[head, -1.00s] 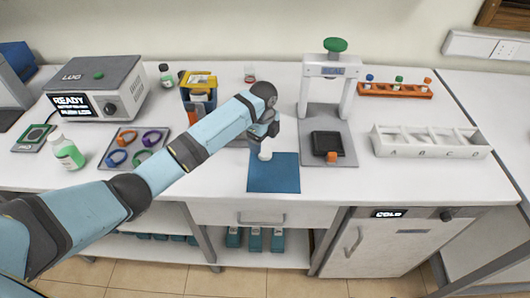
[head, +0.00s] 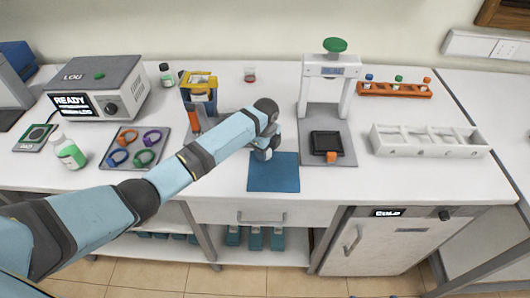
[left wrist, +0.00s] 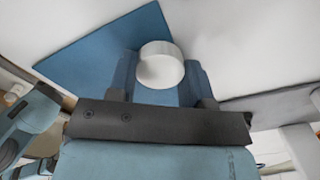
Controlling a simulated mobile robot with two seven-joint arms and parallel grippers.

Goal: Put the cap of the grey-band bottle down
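My left gripper (head: 266,153) is over the back left part of the blue mat (head: 274,178). In the left wrist view, its two fingers (left wrist: 158,82) stand on either side of a round white cap (left wrist: 161,64) and hold it, with the blue mat (left wrist: 110,45) behind. In the head view the cap is mostly hidden by the gripper, and I cannot tell whether it touches the mat. I cannot pick out the grey-band bottle for sure. My right gripper is not in view.
A press (head: 327,110) stands to the right of the mat, with a white rack (head: 428,142) marked with letters beyond it. To the left are a yellow-topped stand (head: 199,90), a grey tray of coloured rings (head: 135,148) and a green-labelled bottle (head: 70,152). The mat's front is clear.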

